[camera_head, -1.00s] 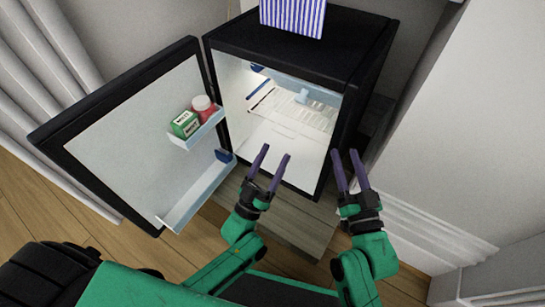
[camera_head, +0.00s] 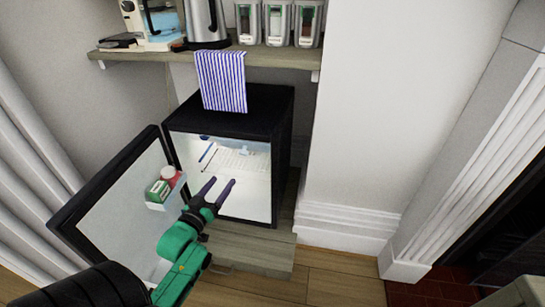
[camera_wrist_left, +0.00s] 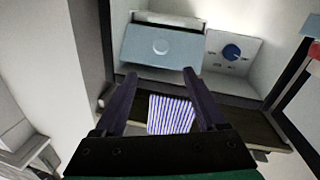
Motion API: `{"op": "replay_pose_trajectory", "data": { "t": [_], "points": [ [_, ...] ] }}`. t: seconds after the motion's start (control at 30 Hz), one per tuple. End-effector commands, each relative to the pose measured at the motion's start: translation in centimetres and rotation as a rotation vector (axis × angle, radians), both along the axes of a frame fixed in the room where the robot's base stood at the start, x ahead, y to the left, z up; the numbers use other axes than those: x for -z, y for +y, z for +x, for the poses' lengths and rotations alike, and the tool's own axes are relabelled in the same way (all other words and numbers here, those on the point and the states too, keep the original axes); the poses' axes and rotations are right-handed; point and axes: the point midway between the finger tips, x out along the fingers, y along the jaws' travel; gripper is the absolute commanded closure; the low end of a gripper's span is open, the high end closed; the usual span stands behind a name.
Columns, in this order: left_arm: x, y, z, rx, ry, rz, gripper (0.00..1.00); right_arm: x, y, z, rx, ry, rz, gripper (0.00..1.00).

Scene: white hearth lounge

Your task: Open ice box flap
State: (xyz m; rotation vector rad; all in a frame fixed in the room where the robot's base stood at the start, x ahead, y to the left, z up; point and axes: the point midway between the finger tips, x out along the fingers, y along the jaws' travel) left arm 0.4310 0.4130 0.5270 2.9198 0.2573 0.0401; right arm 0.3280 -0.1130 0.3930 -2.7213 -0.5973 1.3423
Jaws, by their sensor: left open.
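The black mini fridge (camera_head: 278,125) stands with its door (camera_head: 105,205) swung open to the left. In the left wrist view, which looks upside down, the ice box flap (camera_wrist_left: 155,50) is a pale blue-grey panel with a round mark; it looks closed. A blue dial (camera_wrist_left: 231,52) sits beside it. In the head view the flap is hard to make out under the fridge roof. My left gripper (camera_head: 222,183) is open and empty at the fridge opening, fingers pointing inward. In the wrist view its fingertips (camera_wrist_left: 160,75) appear just short of the flap, with no contact visible.
A striped towel (camera_head: 222,82) hangs at the fridge top, below a shelf (camera_head: 150,56) with a kettle (camera_head: 206,20) and jars. The door rack (camera_head: 166,200) holds a green carton (camera_head: 157,192) and a red jar. A white wall (camera_head: 350,110) stands right; floor in front is open.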

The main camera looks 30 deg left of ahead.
Motion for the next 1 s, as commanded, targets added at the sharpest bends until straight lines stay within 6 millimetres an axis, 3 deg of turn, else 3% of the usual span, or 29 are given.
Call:
{"op": "replay_pose_trajectory", "data": {
  "t": [0.17, 0.47, 0.63, 0.8, 1.0],
  "points": [
    [0.1, 0.6, 1.6, -0.005, 0.001, 0.001, 0.27, 1.0, 0.8, 0.0, 0.0, -0.035, 0.032, 0.5],
    [0.2, 1.9, 9.0, -0.005, -0.001, 0.001, 0.27, 2.8, 4.6, 0.1, 0.037, -0.265, 0.221, 0.5],
    [0.3, 2.6, 12.7, -0.005, 0.002, 0.001, 0.27, 3.8, 5.1, 0.2, 0.058, -0.324, 0.266, 0.5],
    [0.0, 2.8, 14.2, -0.004, 0.003, 0.001, 0.27, 4.1, 5.1, 0.2, 0.064, -0.332, 0.272, 0.5],
    [-0.1, 2.8, 14.2, -0.004, 0.004, 0.001, 0.27, 4.1, 5.1, 0.2, 0.064, -0.333, 0.272, 0.5]
  ]
}}
